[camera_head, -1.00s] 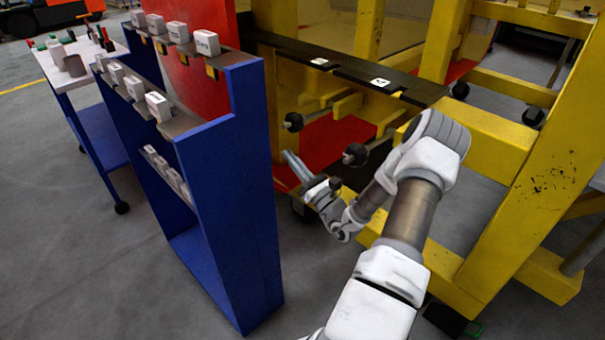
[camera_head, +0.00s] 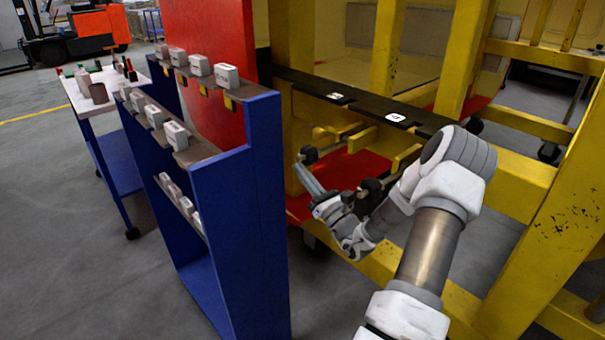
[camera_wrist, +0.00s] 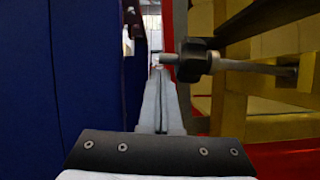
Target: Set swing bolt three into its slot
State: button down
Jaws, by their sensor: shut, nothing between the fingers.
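Two swing bolts with round black knobs stick out of the yellow frame: a far one (camera_head: 308,155) and a near one (camera_head: 370,188) beside my wrist. I cannot read which is number three. My gripper (camera_head: 301,168) is shut and empty, its long grey fingers pointing up and left just below the far knob. In the wrist view, the fingertips (camera_wrist: 159,74) are close to a black-knobbed bolt (camera_wrist: 194,60) whose rod runs right. Touching or apart is unclear. The black slotted ledge (camera_head: 362,108) lies above the bolts.
A blue rack (camera_head: 250,215) with pale boxes stands close on the left; its blue side fills the wrist view's left (camera_wrist: 60,70). Yellow beams (camera_head: 525,185) stand right. A red panel (camera_head: 208,35) rises behind the rack. A white label marked 4 (camera_head: 395,117) lies on the ledge.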

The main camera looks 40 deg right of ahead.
jog(key=shift+r+m+h+p, duration=0.8)
jog(key=shift+r+m+p, duration=0.75)
jog(key=shift+p, duration=1.05)
notch_tip(320, 180, up, 2)
jog(key=m+p, duration=0.1)
jog(key=h+p, duration=0.1)
jog(key=p, duration=0.1)
jog(key=shift+d+r+m, duration=0.15)
jog(key=shift+r+m, duration=0.1)
jog(key=shift+m, duration=0.1)
jog(key=shift+f, duration=0.1)
jog(key=p, duration=0.2)
send_near(304, 154)
jog(key=s, duration=0.1)
jog(key=s+a, duration=0.1)
jog(key=s+a+r, duration=0.1)
jog(key=s, duration=0.1)
jog(key=shift+s, duration=0.1)
